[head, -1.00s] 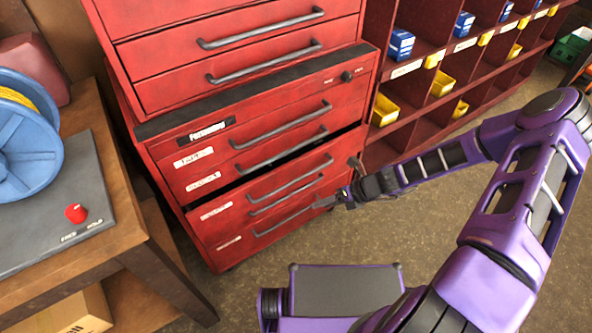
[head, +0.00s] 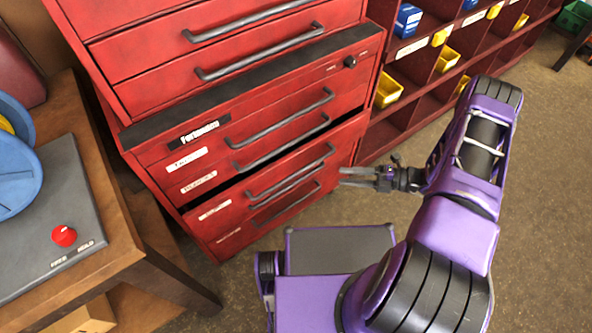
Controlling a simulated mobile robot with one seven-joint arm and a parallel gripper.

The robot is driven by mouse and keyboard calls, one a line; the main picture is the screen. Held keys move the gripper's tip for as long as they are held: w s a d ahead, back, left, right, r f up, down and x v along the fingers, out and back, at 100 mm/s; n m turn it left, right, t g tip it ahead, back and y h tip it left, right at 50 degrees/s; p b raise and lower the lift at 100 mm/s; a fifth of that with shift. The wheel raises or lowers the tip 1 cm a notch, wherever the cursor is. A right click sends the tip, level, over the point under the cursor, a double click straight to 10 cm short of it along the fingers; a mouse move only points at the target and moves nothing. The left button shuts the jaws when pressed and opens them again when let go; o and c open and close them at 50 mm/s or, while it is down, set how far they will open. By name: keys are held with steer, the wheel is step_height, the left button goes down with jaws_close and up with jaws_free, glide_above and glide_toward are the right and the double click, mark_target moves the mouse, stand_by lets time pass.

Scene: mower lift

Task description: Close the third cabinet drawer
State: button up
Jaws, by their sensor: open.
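The red cabinet (head: 145,165) stands at centre left, its lower section holding labelled drawers with dark bar handles. The third drawer (head: 235,202) of that section sticks out a little, with a dark gap above its front edge. Its handle (head: 292,172) runs across the front. The drawers above and the fourth drawer (head: 245,232) below look shut or nearly so. My gripper (head: 341,177) is open and empty, with its fingers pointing left. In the picture it is just right of the third drawer's handle; the exact distance cannot be told.
A wooden bench (head: 150,262) with a grey panel, red knob (head: 64,236) and blue reel (head: 15,170) stands at left. A red shelf rack (head: 400,125) with yellow and blue bins stands right of the cabinet. Brown floor (head: 540,150) is clear at right.

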mark_target(296, 173)
steer(key=x, duration=1.5)
steer(key=shift+s+a+p, duration=0.1)
steer(key=shift+a+p, duration=0.2)
jaws_close()
stand_by(0.6)
